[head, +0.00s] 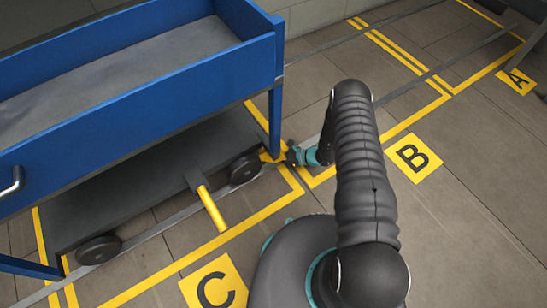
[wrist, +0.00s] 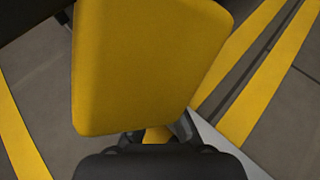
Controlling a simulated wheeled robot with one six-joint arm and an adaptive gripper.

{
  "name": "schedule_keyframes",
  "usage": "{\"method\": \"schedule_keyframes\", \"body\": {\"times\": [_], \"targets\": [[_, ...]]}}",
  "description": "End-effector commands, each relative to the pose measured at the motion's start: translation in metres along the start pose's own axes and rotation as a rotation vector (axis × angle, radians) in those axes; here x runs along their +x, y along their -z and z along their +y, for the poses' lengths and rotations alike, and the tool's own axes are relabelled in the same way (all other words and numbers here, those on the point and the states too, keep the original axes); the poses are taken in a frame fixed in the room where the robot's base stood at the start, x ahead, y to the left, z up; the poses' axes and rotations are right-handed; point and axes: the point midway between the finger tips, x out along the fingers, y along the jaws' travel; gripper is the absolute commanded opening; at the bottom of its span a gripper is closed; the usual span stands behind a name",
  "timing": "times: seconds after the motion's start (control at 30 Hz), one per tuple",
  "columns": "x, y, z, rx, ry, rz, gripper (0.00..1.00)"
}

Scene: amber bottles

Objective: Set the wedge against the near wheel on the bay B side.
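A yellow wedge (wrist: 150,65) fills much of the wrist view, with the dark fingers of my gripper (wrist: 158,133) shut on its lower end. In the head view the wedge (head: 271,157) is a small yellow patch beside the near wheel on the bay B side (head: 245,169). My gripper (head: 291,154) is low by the floor, to the right of that wheel. I cannot tell whether the wedge touches the wheel. The wheel belongs to a blue cart (head: 130,105) standing in bay C.
The other near wheel (head: 98,249) is at the cart's left. A yellow lever (head: 212,208) sticks out low between the wheels. The cart's right leg (head: 275,122) stands close to my gripper. The bay B floor, with its yellow B sign (head: 413,157), is clear.

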Motion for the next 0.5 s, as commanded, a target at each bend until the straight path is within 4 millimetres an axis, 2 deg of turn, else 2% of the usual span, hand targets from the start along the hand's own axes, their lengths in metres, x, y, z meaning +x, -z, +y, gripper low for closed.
{"method": "schedule_keyframes", "body": {"times": [0.4, 0.43, 0.5], "targets": [[-0.0005, 0.0037, 0.0015, 0.002, 0.0, 0.002, 0.0], [-0.0005, 0.0034, 0.0015, 0.002, -0.001, 0.002, 0.03], [-0.0003, 0.0032, 0.0018, 0.002, -0.001, 0.003, 0.2]]}}
